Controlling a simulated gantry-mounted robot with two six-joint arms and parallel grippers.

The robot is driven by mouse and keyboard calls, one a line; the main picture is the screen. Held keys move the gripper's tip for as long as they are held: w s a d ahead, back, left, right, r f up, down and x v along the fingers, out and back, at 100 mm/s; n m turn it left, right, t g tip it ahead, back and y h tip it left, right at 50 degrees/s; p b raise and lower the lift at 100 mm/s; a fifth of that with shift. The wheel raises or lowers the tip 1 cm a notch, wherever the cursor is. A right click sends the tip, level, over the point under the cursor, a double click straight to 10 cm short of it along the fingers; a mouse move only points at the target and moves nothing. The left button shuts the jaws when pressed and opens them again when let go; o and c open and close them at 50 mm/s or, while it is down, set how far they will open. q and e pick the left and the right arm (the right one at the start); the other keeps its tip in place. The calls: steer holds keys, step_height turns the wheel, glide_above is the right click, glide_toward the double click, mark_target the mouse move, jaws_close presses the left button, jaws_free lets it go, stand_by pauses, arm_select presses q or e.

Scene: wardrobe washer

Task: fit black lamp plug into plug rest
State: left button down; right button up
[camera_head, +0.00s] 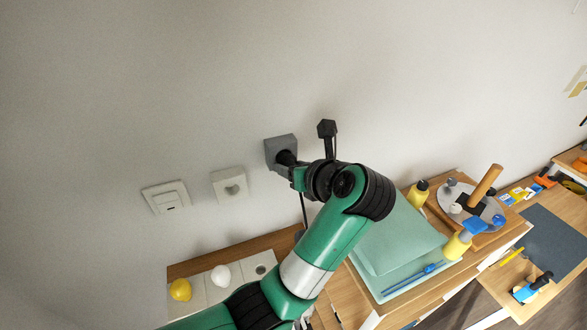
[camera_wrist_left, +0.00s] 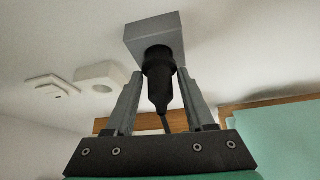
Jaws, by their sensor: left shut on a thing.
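The grey plug rest (camera_head: 277,153) is a square block on the wall, left of my left gripper; it also shows at the top of the left wrist view (camera_wrist_left: 152,36). The black lamp plug (camera_head: 286,158) points at the rest's front face, and its body tapers down to a cord in the left wrist view (camera_wrist_left: 159,80). Its front end meets or overlaps the rest's face; how deep it sits is hidden. My left gripper (camera_head: 292,167) is shut on the plug, one finger on each side (camera_wrist_left: 160,88). My right gripper is not in view.
A white socket (camera_head: 229,185) and a white switch (camera_head: 166,197) are on the wall at left. Bottles and a wooden-handled tool stand at right. The upper wall is clear.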

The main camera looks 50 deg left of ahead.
arm_select(q)
steer(key=shift+w+a, duration=0.25)
steer(key=shift+a, duration=0.6)
steer(key=shift+c, duration=0.9)
jaws_free()
steer(key=shift+r, duration=0.1)
